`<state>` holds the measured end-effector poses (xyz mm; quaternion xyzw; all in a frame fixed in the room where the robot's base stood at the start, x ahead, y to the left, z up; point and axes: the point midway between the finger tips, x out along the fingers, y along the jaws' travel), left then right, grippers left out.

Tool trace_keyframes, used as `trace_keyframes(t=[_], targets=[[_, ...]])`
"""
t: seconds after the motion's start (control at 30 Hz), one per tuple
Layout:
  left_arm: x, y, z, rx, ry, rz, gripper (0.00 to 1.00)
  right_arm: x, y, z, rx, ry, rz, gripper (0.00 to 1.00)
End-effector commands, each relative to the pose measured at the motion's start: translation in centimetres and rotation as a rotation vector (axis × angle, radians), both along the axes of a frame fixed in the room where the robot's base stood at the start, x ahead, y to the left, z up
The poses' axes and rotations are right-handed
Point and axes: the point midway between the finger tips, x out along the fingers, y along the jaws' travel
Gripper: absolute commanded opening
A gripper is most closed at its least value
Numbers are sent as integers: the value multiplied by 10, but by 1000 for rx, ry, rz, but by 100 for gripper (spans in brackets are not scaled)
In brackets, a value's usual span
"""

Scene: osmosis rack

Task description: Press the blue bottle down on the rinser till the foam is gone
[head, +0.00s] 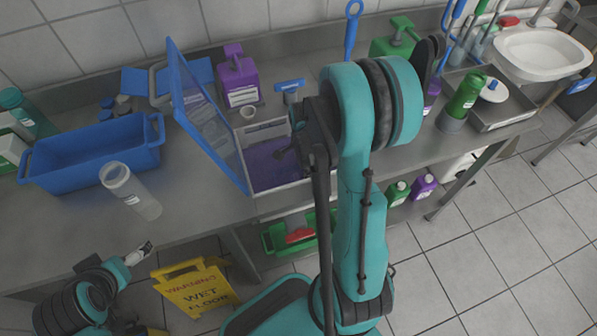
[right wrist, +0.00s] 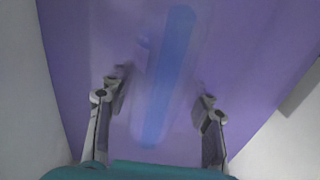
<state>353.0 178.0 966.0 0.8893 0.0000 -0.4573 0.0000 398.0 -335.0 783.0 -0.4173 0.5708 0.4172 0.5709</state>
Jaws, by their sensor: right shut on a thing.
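My right gripper (right wrist: 160,110) shows in the right wrist view with a finger on each side of a blurred, partly see-through blue object (right wrist: 168,75), and is shut on it. I cannot tell for sure whether this is the blue bottle. A purple surface fills the view behind it. In the head view my right gripper (head: 290,150) is mostly hidden by its own arm, over a white box (head: 282,192) with a purple inside and a raised blue lid (head: 205,112). I cannot make out a rinser or foam. My left gripper (head: 143,250) is at the lower left, in front of the counter, its fingers unclear.
A blue tub (head: 95,155) and a clear cylinder (head: 130,190) are on the left counter. A purple bottle (head: 238,80) stands behind the box. A green bottle (head: 466,93), metal tray (head: 508,112) and sink (head: 543,55) are right. A yellow wet-floor sign (head: 193,287) stands in front.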

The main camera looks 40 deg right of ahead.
Motion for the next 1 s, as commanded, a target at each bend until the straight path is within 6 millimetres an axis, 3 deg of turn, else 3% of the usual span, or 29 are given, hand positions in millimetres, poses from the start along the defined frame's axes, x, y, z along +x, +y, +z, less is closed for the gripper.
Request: trace_keyframes(t=[1.0], targets=[[0, 0, 70, 0, 0, 0, 100, 0, 0, 89, 0, 0, 0, 26]])
